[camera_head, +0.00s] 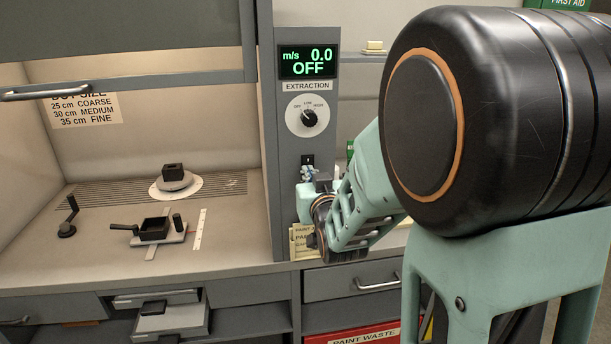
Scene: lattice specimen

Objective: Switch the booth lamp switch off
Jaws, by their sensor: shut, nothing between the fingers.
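A small black rocker switch (308,159), which looks like the booth lamp switch, is on the grey post below the extraction dial. Its on or off position is too small to tell. My gripper (309,173) is just below the switch, in front of the post, with its fingertips shut and empty. Whether the tips touch the switch cannot be told from here. My wrist and arm reach in from the right and hide the lower part of the post.
The extraction dial (309,117) and a display (308,62) reading 0.0 m/s OFF sit above. The booth at left, with its raised sash handle (48,92), holds a round turntable (174,186) and a black tray (154,228). A drawer (345,281) lies below.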

